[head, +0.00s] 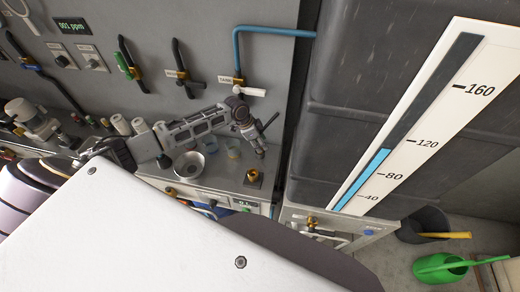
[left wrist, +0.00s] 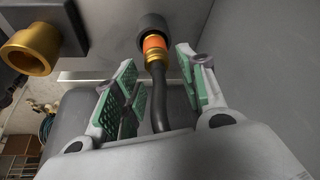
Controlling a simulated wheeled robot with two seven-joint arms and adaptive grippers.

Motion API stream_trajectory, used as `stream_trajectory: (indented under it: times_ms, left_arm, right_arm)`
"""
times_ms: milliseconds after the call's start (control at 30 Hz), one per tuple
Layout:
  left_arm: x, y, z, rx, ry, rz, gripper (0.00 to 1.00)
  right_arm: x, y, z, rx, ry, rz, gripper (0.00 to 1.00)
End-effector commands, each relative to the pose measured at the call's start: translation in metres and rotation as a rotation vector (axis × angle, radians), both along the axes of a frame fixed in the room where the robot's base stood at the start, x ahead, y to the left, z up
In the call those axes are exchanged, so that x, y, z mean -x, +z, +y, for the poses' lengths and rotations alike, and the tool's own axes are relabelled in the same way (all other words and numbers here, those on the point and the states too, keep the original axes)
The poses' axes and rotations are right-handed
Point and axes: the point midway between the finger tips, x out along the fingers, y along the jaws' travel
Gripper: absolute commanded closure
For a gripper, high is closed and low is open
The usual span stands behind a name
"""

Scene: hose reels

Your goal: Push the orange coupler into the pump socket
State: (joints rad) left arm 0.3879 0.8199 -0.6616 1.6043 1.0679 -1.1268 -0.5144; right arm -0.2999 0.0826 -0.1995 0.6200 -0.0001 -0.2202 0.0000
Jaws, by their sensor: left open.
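In the left wrist view, the orange coupler (left wrist: 155,43) has a brass collar and a black hose (left wrist: 158,95) running down from it. Its orange end meets the mouth of a dark round socket (left wrist: 152,24); I cannot tell how deep it sits. My left gripper (left wrist: 157,66) is open, its green-padded fingers on either side of the hose just below the coupler, apart from it. In the head view my left gripper (head: 252,125) is over the grey bench, and the coupler cannot be made out there. My right gripper is not in view.
A brass fitting (left wrist: 30,50) on a dark block is at upper left in the wrist view. The head view shows a metal bowl (head: 188,165) on the bench, wall valves (head: 182,75) behind, a dark tank (head: 370,75) with a gauge, and a green watering can (head: 442,268) on the floor.

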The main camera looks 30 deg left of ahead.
Motion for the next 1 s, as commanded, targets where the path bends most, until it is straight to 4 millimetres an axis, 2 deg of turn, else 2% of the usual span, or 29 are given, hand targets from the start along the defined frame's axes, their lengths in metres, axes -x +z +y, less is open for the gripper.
stream_trajectory:
  times_ms: [400, 733, 1000]
  left_arm:
    - [0.0001, -0.0002, -0.0002, 0.000, 0.000, 0.000, 0.59]
    - [0.0001, -0.0001, -0.0002, 0.000, 0.000, 0.000, 1.00]
    - [0.0000, 0.0002, -0.0002, 0.001, 0.000, -0.001, 1.00]
  right_arm:
    - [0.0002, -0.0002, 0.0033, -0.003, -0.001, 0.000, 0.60]
    - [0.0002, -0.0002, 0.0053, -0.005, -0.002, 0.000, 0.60]
    - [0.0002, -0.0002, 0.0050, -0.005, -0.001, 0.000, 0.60]
